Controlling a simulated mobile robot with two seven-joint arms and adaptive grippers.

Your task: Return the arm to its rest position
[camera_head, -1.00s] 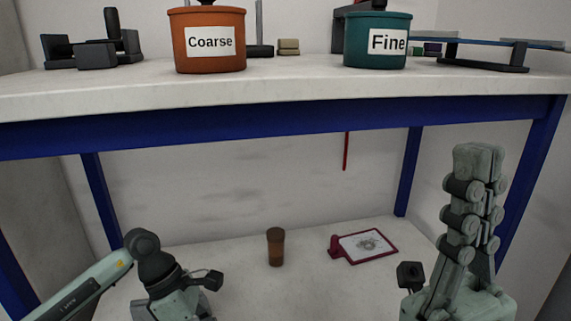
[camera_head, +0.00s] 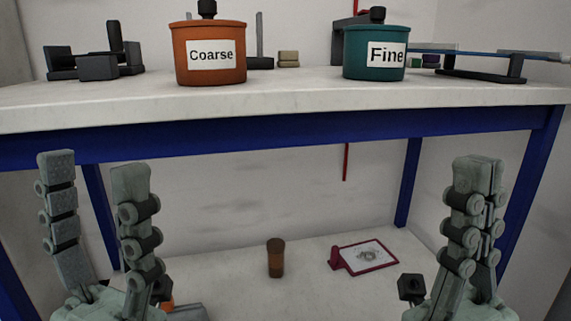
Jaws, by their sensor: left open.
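My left gripper (camera_head: 95,168) is at the lower left, upright, with its two fingers wide apart and nothing between them. It stands in front of the table's blue frame and left leg. My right gripper (camera_head: 478,165) is upright at the lower right. Its fingers are seen close together, nearly overlapping, and I see nothing held; whether they are shut is unclear from this angle. Both grippers' fingertips are below the tabletop's front edge in the picture.
The white tabletop (camera_head: 290,105) on a blue frame (camera_head: 290,136) carries an orange "Coarse" pot (camera_head: 208,72) and a teal "Fine" pot (camera_head: 375,72). Below are a brown jar (camera_head: 276,258) and a red-edged board (camera_head: 365,257). The space between the grippers is clear.

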